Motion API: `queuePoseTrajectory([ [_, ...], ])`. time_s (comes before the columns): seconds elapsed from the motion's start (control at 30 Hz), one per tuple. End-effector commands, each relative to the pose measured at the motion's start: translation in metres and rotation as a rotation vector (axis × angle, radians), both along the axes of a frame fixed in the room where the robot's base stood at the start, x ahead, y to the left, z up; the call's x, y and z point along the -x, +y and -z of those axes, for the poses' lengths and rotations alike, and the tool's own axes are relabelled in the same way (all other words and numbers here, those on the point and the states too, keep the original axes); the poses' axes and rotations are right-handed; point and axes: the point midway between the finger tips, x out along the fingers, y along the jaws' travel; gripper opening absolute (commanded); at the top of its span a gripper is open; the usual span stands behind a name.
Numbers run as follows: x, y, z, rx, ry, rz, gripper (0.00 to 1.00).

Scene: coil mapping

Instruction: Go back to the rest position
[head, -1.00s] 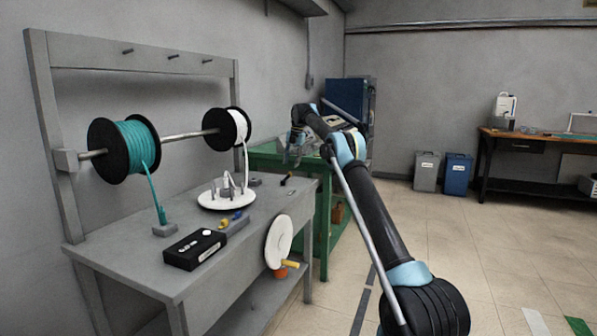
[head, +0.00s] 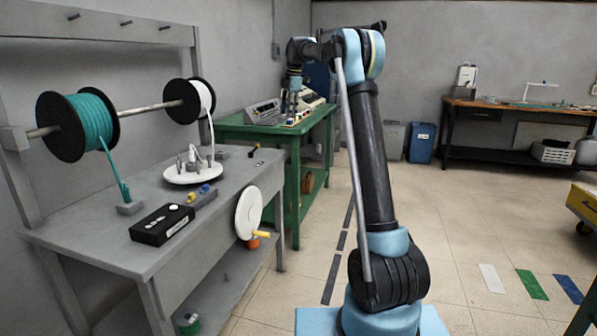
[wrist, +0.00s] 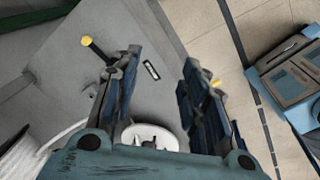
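My gripper (head: 291,103) hangs at the end of my raised, bent arm, in front of the green bench in the head view. In the wrist view my gripper (wrist: 158,85) has its two fingers wide apart with nothing between them. Past the fingers I see the grey bench top and part of a white round plate (wrist: 150,131). My arm stands upright from its base and folds over to the left at the top.
A grey workbench (head: 85,232) at the left bears a teal coil (head: 78,125), a white coil (head: 188,101), a white turntable (head: 190,175) and a black control box (head: 162,224). A green bench (head: 240,129) stands behind. The floor at right is mostly clear; a yellow cart (head: 583,207) is at the right edge.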

Motion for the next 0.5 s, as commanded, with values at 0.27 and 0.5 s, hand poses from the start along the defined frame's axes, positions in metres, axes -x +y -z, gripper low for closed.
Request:
queuePoseTrajectory([
  [0.27, 0.07, -0.048, -0.013, -0.012, 0.018, 0.256, 0.4],
  [0.5, 0.135, -0.085, -0.013, -0.027, 0.033, 0.479, 0.4],
])
